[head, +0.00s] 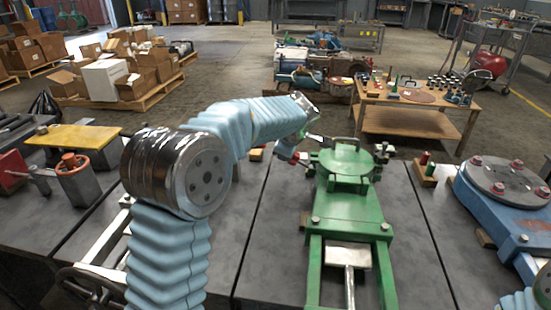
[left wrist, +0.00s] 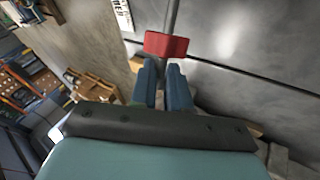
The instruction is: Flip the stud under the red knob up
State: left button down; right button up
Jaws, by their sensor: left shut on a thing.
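The red knob (left wrist: 167,45) shows in the left wrist view at the fingertips of my left gripper (left wrist: 162,68). The fingers are closed on it. A thin grey rod, apparently the stud (left wrist: 172,16), runs from the knob to the top of that view. In the head view my left gripper (head: 294,150) is at the left side of the green vessel (head: 345,200) with its round lid (head: 343,160). There the knob is small and partly hidden by my gripper, and I cannot tell the stud's angle clearly. My right gripper is out of view.
A wooden block with a red and a green knob (head: 426,170) stands right of the green vessel. A blue machine with a round flange (head: 505,180) is at the far right. A wooden table (head: 415,97) stands behind.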

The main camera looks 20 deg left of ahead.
aim_at(296, 155)
pick_arm(q)
jog(key=shift+w+d+r+m+y+b, duration=0.25)
jog(key=shift+d+r+y+b, duration=0.2)
jog(key=shift+d+y, duration=0.3)
jog(key=shift+w+d+r+m+g+y+b, duration=0.15)
jog(key=shift+d+r+m+y+b, duration=0.2)
jog(key=shift+y, duration=0.3)
jog(key=shift+d+r+m+g+y+b, duration=0.15)
jog(key=shift+d+r+y, duration=0.15)
jog(key=shift+d+y, duration=0.25)
jog(key=d+y, duration=0.1)
jog(key=d+r+m+y+b, duration=0.1)
jog(key=d, duration=0.1)
jog(key=w+d+y, duration=0.1)
jog(key=shift+w+d+r+y+b, duration=0.1)
jog(key=shift+d+r+y+b, duration=0.05)
jog(key=shift+d+y+b, duration=0.15)
jog(key=shift+w+d+m, duration=0.1)
jog(key=shift+d+m, duration=0.15)
jog(key=shift+d, duration=0.3)
